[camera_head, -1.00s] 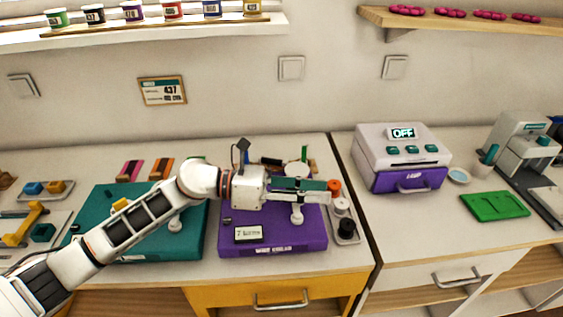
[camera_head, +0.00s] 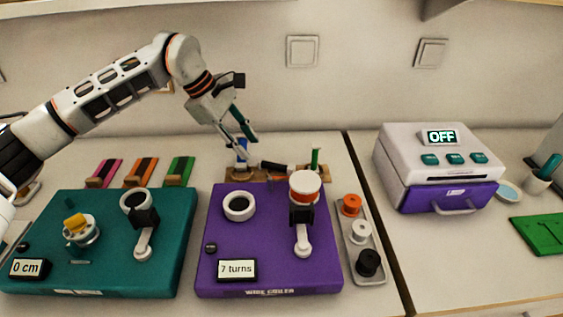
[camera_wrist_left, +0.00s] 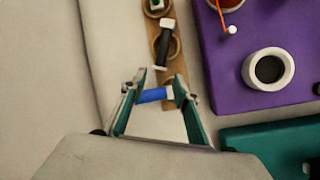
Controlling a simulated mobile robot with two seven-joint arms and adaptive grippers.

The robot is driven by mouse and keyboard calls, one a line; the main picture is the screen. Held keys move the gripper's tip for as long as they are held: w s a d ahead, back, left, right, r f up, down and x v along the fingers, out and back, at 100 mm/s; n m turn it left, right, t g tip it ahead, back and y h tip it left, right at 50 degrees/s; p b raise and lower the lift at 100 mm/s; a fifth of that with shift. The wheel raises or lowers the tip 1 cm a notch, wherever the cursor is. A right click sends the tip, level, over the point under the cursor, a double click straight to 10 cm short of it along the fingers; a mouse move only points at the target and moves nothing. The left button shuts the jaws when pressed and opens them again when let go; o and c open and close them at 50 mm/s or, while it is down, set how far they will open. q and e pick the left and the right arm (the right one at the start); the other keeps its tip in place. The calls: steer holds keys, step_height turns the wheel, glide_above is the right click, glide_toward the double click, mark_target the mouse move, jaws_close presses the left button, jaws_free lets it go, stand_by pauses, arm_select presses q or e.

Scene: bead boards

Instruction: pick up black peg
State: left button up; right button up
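The black peg (camera_head: 273,167) lies tilted at the wooden rack (camera_head: 262,177) behind the purple board. In the left wrist view the black peg (camera_wrist_left: 168,42) shows pale ends and lies beyond the fingertips, apart from them. My left gripper (camera_head: 247,138) hangs over the rack's left end. In the left wrist view it is open (camera_wrist_left: 160,82), with a blue peg (camera_wrist_left: 152,95) showing between its fingers. The blue peg (camera_head: 242,150) stands in the rack to the left of the black peg. My right gripper is not in view.
A green peg (camera_head: 315,157) stands at the rack's right end. The purple board (camera_head: 272,277) carries a crank and an orange-white spool (camera_head: 305,187). The teal board (camera_head: 90,275) lies to its left. A tray (camera_head: 375,278) with several spools and a purple-fronted machine (camera_head: 440,168) are to the right.

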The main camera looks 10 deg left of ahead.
mark_target(261, 161)
arm_select(q)
steer(key=shift+x, duration=1.15)
steer(key=b+x, duration=0.1)
steer(key=x, duration=0.4)
steer(key=shift+s+r, duration=0.1)
steer(key=shift+r, duration=0.05)
jaws_close()
